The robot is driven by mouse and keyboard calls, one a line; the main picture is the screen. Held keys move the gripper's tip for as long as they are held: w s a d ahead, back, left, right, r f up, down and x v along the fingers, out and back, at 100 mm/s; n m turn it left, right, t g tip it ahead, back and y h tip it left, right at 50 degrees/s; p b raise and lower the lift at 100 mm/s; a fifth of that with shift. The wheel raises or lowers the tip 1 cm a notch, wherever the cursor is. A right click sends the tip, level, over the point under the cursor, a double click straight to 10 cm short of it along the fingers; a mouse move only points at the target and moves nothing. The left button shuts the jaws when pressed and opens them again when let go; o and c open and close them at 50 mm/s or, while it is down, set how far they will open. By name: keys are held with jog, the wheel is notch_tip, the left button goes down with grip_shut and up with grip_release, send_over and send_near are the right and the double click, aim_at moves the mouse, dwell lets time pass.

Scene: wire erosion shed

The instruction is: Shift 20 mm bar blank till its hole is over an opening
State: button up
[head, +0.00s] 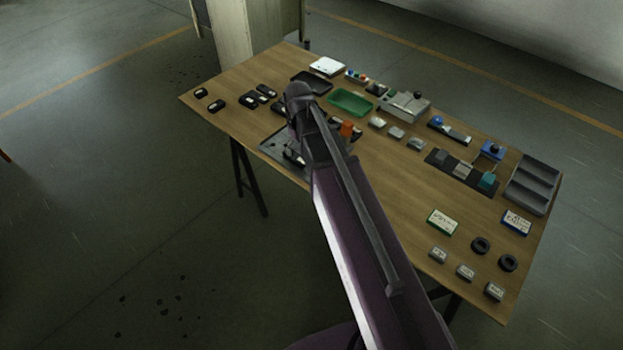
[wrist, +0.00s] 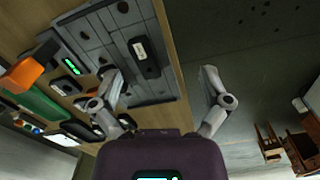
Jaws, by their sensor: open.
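In the wrist view a dark block with a white label (wrist: 153,70) lies on a grey plate (wrist: 158,97) that has several dark round holes; I cannot read the label or tell for sure that it is the 20 mm bar blank. My gripper (wrist: 158,78) is open and empty, its fingers wide apart. The left finger appears over the plate beside the block, the right one past the table edge over the floor. In the head view my arm hides most of the plate (head: 270,150) and the block.
An orange block (wrist: 22,74) and a green display sit near the plate. A green tray (head: 350,102), several black blocks (head: 250,99) and a grey compartment bin (head: 532,184) stand on the wooden table (head: 390,205). Small labelled blocks lie at the near right. The table's middle front is clear.

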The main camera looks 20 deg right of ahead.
jog(key=s+m, duration=0.3)
jog(key=s, duration=0.9)
jog(key=shift+s+f+m, duration=0.25)
jog(key=shift+s+m, duration=0.05)
jog(key=shift+s, duration=0.05)
dwell(1.0)
